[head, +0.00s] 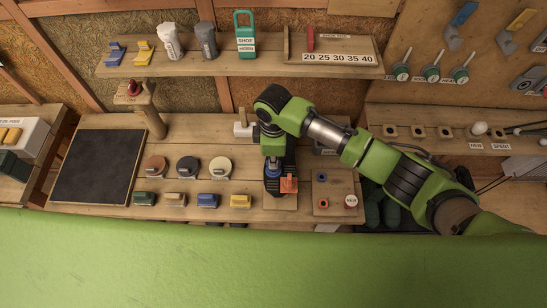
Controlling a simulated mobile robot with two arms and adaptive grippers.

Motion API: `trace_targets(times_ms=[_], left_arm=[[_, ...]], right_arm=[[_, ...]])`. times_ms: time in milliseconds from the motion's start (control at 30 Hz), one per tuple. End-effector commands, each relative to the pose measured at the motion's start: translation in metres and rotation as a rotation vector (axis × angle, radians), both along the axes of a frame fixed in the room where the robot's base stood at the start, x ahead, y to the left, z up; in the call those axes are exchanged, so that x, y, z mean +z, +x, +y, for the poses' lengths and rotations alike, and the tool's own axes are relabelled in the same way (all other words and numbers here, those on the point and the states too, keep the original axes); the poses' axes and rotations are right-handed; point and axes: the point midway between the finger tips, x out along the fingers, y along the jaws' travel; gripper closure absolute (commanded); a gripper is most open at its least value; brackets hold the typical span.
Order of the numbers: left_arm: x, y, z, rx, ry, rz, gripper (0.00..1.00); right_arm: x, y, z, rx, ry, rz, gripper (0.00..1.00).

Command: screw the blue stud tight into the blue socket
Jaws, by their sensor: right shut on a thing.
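My right gripper (279,181) is over the wooden bench, pointing down, just left of a small board (337,186). It is shut on a blue piece (272,168), which looks like the blue stud; the fingers and wrist hide much of it. An orange part (289,185) shows beside the fingers; I cannot tell what it belongs to. On the small board is a blue fitting (322,177), which looks like the blue socket, apart from the gripper. My left gripper is not in view.
Left of my gripper stand several round-topped pieces (188,166) and small coloured blocks (209,201). A dark mat (95,166) lies farther left. A shelf (180,68) runs behind.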

Motion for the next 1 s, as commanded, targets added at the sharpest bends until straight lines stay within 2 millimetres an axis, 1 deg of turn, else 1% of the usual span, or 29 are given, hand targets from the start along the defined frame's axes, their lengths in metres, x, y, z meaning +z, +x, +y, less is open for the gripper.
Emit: trace_targets(times_ms=[667, 700, 733, 767, 1000], left_arm=[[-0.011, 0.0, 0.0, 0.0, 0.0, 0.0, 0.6], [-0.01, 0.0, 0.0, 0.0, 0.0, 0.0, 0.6], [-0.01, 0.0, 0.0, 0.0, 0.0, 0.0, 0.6], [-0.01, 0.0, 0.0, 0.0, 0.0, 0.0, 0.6], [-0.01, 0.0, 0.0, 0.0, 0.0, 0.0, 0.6]], right_arm=[[-0.018, 0.0, 0.0, 0.0, -0.001, 0.001, 1.0], [-0.017, 0.0, 0.0, 0.0, -0.001, 0.0, 0.82], [-0.017, 0.0, 0.0, 0.0, -0.001, 0.0, 0.75], [-0.017, 0.0, 0.0, 0.0, -0.001, 0.001, 0.73], [-0.017, 0.0, 0.0, 0.0, -0.001, 0.001, 0.73]])
